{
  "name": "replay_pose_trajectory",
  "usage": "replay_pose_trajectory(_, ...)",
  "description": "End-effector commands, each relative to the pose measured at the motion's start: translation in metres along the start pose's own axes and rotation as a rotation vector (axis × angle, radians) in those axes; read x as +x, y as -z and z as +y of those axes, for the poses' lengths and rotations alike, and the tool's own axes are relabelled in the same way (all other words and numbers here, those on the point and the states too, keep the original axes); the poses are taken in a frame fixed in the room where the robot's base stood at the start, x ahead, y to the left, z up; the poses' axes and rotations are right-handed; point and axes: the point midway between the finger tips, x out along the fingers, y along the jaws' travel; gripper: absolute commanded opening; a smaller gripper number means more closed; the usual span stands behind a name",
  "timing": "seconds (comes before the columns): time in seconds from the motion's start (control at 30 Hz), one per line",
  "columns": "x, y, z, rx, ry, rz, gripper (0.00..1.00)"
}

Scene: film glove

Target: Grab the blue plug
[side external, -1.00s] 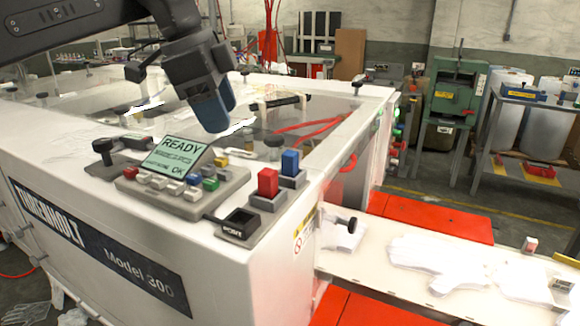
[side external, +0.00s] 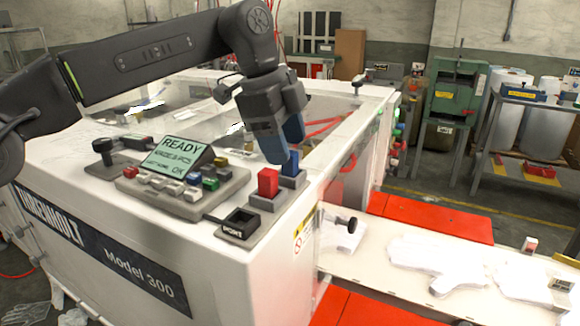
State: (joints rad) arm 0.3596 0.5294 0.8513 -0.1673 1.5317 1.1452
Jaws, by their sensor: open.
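The blue plug (side external: 290,164) stands upright in a grey socket base at the machine's top right corner. A red plug (side external: 268,182) stands in a similar base just in front of it, to the left. My gripper (side external: 284,150) has dark blue fingers that point down. It is open, and its fingertips are at the top of the blue plug. The fingers overlap the plug in this view, so I cannot tell whether they touch it or straddle it.
A black square port (side external: 240,223) labelled PORT sits at the machine's front edge. A control panel (side external: 180,190) with a READY screen and coloured buttons lies to the left. A conveyor (side external: 385,285) with white gloves extends to the right.

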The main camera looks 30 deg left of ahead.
Motion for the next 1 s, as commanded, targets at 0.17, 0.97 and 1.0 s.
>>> replay_pose_trajectory(0.17, 0.022, 0.000, 0.000, 0.000, 0.000, 0.000, 0.56)
replay_pose_trajectory(0.97, 0.026, 0.000, 0.000, 0.000, 0.002, 0.000, 0.09)
replay_pose_trajectory(1.0, 0.026, 0.000, 0.000, 0.000, 0.002, 0.000, 0.05)
